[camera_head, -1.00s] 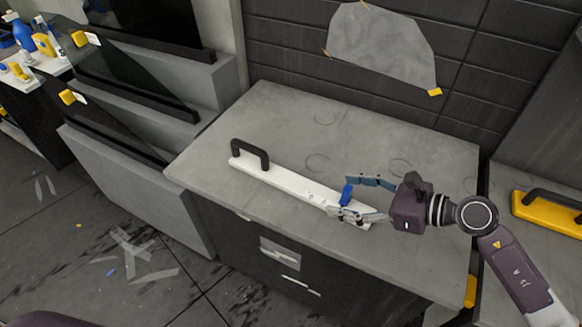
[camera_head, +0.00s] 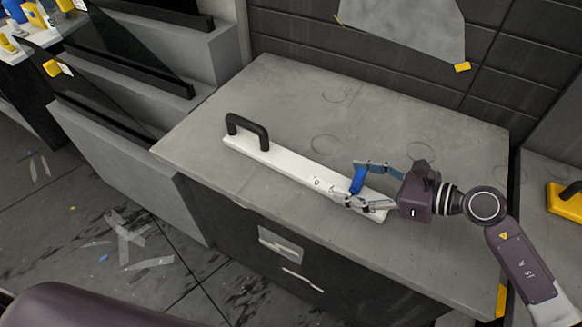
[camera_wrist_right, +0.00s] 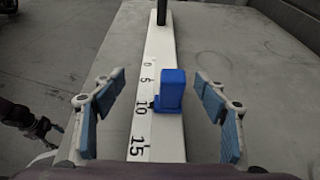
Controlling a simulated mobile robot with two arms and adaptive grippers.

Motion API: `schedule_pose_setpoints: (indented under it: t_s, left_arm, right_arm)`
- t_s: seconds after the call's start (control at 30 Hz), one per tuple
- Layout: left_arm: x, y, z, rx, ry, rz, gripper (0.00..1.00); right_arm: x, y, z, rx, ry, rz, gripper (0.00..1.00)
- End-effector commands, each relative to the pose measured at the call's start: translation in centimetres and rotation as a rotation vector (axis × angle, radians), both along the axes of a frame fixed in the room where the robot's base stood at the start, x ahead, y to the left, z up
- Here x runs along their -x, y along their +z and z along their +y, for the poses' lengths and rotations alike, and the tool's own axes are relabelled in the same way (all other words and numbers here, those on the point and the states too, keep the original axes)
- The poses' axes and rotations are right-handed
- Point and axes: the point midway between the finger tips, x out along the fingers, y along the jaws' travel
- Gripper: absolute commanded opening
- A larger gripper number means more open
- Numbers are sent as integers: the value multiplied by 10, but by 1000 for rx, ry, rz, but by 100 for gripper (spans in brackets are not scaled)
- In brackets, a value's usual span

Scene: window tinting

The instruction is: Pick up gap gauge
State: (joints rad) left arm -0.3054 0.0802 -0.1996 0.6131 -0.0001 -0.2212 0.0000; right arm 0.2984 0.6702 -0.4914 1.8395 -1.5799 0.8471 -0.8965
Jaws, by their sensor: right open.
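The gap gauge is a long white bar (camera_head: 290,168) with a black handle (camera_head: 248,130) at its far left end and a blue slider near its right end. It lies on the grey countertop. The blue slider (camera_head: 358,180) also shows in the right wrist view (camera_wrist_right: 172,90), beside printed marks 0, 5, 10 and 15. My right gripper (camera_head: 358,184) is open, with its blue-padded fingers on either side of the slider. In the wrist view both fingers stand apart from the slider, with clear gaps.
The grey countertop (camera_head: 400,130) is bare apart from the gauge and faint ring marks. A grey film sheet (camera_head: 415,25) hangs on the back wall. A yellow tool with a black handle (camera_head: 566,202) lies at the right. Dark glass and shelves stand at the left.

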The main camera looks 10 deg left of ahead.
Motion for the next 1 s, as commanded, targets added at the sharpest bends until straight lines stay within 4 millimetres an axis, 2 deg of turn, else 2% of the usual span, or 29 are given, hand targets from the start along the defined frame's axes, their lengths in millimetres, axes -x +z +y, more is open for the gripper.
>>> schedule_pose_setpoints:
  t_s: [0.03, 0.17, 0.7, 1.0]
  left_arm:
    - [-3, -5, 0, 1, 0, -3, 56]
    - [-8, 0, -1, 1, 0, -11, 56]
    - [-11, 23, -2, 3, -1, -17, 56]
    - [-9, 22, -1, 2, -1, -14, 56]
  right_arm:
    - [0, -5, 1, -1, 0, 0, 67]
    - [-4, -6, 9, -3, -1, 1, 67]
    - [-26, -29, 64, -3, 0, 1, 67]
    - [-27, -32, 68, 0, 0, -1, 67]
